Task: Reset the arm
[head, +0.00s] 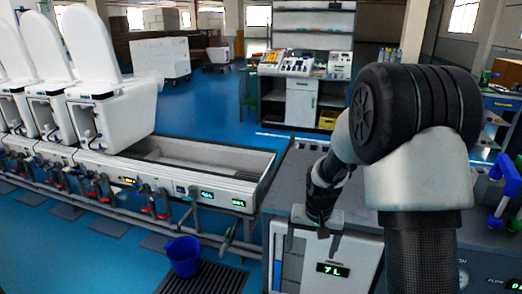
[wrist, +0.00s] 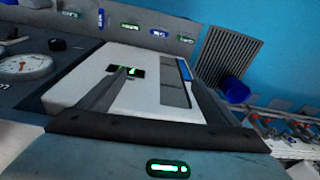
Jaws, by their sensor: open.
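My gripper (head: 313,238) hangs at the end of my arm, pointing down in front of a white and grey panel unit (head: 352,262) with a green "7 L" display (head: 333,269). In the wrist view my gripper (wrist: 158,78) has its two fingers spread wide apart, with nothing between them. The panel unit (wrist: 140,100) lies behind the fingers there, and the left finger partly overlaps its display (wrist: 127,72). I cannot tell the exact gap between the fingertips and the panel.
A counter (head: 300,180) with a blue clamp-like fixture (head: 510,185) is on the right. White toilets (head: 112,105) stand along a grey trough (head: 205,155) with pipes and valves on the left. A blue bucket (head: 183,256) sits by a floor grate (head: 215,278). Open blue floor (head: 215,105) lies beyond.

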